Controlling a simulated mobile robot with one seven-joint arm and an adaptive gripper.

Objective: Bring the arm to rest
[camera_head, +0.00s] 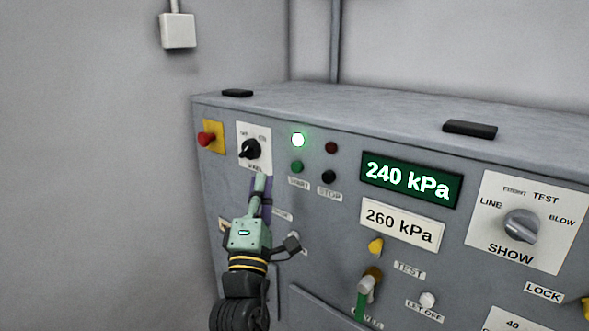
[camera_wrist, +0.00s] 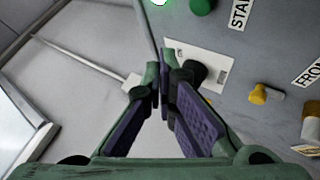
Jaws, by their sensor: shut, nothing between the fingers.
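My gripper (camera_head: 262,184) is in front of the left part of the grey control panel (camera_head: 340,250), below the black selector knob (camera_head: 250,149). Its fingers point up, towards the panel. In the wrist view the purple-padded fingers of my gripper (camera_wrist: 164,88) come together at the tips, shut with nothing between them. Behind them is a black knob (camera_wrist: 193,72) on a white plate; whether the fingertips touch it I cannot tell. In the head view my gripper and wrist hide part of the panel's lower left.
A red button (camera_head: 207,139) is at the panel's left. A white-green lamp (camera_head: 299,139) is lit. The display (camera_head: 411,180) reads 240 kPa, above a 260 kPa plate (camera_head: 402,225). A SHOW knob (camera_head: 521,225) is at right. Open floor and wall space lie left of the cabinet.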

